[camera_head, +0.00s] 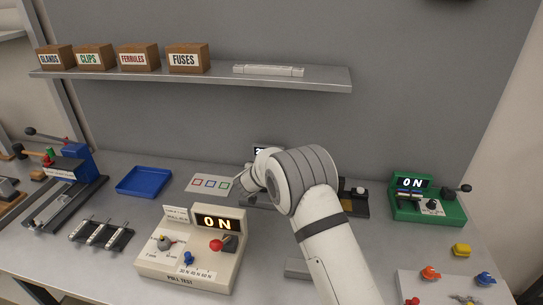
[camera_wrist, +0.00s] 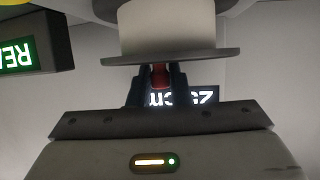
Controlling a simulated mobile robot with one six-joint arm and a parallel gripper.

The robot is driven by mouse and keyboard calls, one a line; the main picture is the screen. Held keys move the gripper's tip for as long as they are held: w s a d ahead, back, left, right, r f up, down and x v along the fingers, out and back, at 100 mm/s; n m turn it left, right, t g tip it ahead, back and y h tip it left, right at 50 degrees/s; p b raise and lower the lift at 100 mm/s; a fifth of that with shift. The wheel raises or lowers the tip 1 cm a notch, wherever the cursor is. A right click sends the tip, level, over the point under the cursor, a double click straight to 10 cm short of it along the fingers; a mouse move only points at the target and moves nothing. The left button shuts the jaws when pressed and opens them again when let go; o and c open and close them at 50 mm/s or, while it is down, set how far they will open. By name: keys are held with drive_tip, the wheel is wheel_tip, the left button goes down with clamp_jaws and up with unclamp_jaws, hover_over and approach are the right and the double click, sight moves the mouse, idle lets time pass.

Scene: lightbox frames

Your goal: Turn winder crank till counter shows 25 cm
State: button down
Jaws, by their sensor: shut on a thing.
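The winder's counter display (camera_head: 262,151) shows partly behind my arm in the head view, with a leading 2 visible. In the wrist view the lit counter (camera_wrist: 205,96) appears upside down with "cm" and digits, partly covered by a finger; I cannot read the full number with certainty. My gripper (camera_wrist: 160,88) is shut on the red crank knob (camera_wrist: 160,74), just in front of the pale spool (camera_wrist: 167,28) with its grey flange. In the head view my arm hides the gripper, the crank and most of the winder.
A pull tester (camera_head: 190,250) stands at the front left of my arm, and a green device (camera_head: 428,205) reading ON stands at the right. A blue tray (camera_head: 144,181) and a card with coloured squares (camera_head: 210,184) lie left of the winder. A shelf (camera_head: 200,78) runs above.

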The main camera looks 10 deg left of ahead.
drive_tip(key=m+h+p, duration=0.3)
drive_tip(key=p, duration=0.1)
drive_tip(key=shift+s+d+r+g, duration=0.15)
drive_tip(key=shift+r+g, duration=0.1)
drive_tip(key=shift+g, duration=0.05)
drive_tip(key=m+h, duration=0.1)
drive_tip(key=m+g+h, duration=0.1)
drive_tip(key=h, duration=0.1)
drive_tip(key=shift+s+d+f+m, duration=0.15)
drive_tip(key=shift+f+m, duration=0.15)
drive_tip(key=shift+s+d+m+g+h+b, duration=0.15)
drive_tip(key=shift+s+m+g+h+b, duration=0.05)
drive_tip(key=shift+m+g+h+b, duration=0.7)
drive_tip(key=shift+s+m+g+h, duration=0.1)
drive_tip(key=shift+m+g+h, duration=0.3)
drive_tip(key=shift+m+h, duration=0.15)
drive_tip(key=shift+r+b, duration=0.15)
drive_tip(key=shift+b, duration=0.15)
drive_tip(key=c, duration=1.6)
unclamp_jaws()
drive_tip(key=shift+b+v, duration=0.9)
drive_tip(key=shift+v, duration=2.95)
